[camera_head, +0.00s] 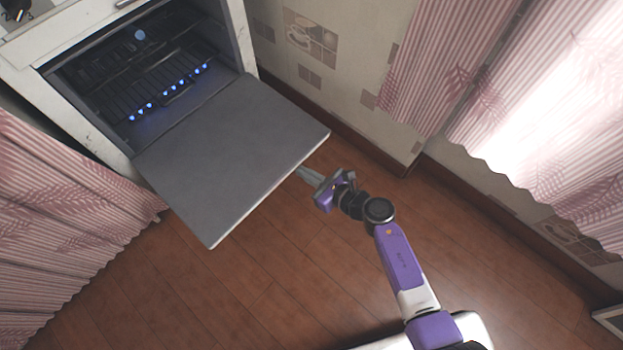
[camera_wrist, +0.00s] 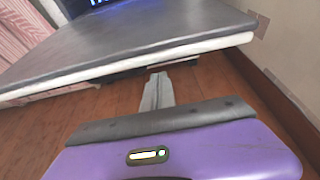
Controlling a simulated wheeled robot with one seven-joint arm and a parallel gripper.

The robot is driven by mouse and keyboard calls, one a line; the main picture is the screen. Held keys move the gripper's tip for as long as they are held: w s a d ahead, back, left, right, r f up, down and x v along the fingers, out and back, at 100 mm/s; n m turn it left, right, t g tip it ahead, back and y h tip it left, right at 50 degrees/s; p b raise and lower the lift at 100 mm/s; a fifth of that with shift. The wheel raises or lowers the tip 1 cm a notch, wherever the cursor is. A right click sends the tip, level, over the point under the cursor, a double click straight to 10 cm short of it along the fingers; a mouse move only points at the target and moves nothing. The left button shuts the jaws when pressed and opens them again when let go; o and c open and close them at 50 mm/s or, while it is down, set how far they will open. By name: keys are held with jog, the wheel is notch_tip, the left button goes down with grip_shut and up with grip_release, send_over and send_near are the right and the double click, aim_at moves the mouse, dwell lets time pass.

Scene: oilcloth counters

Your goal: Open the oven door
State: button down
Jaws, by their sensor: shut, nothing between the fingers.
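The oven (camera_head: 232,35) is white and stands at the upper left in the head view. Its door (camera_head: 225,150) is folded down, about level, with its grey inner face up. The open cavity (camera_head: 150,75) shows dark racks and a row of small blue lights. My gripper (camera_head: 303,171) is shut and empty, close to the door's outer right edge. In the wrist view, the shut fingers (camera_wrist: 158,85) point toward the underside of the door (camera_wrist: 130,40), just below its pale front edge. I cannot tell whether they touch it.
Pink patterned curtains (camera_head: 60,215) hang left of the oven, and more hang (camera_head: 440,60) along the right wall. A dark baseboard (camera_head: 360,145) runs along the tiled wall. The wooden floor (camera_head: 250,295) in front of the door is clear.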

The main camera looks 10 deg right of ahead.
jog(key=shift+r, duration=0.65)
jog(key=shift+r, duration=0.15)
jog(key=r+p, duration=0.1)
jog(key=p, duration=0.2)
jog(key=shift+r, duration=0.35)
notch_tip(320, 180, up, 16)
jog(key=g+h+p, duration=0.2)
jog(key=g+p, duration=0.1)
jog(key=p, duration=2)
send_over(300, 165)
jog(key=w, duration=0.1)
jog(key=w+a+r+p, duration=0.3)
jog(key=w+r+p, duration=0.1)
jog(key=r+p, duration=0.2)
jog(key=shift+a+r, duration=0.25)
jog(key=shift+r, duration=0.25)
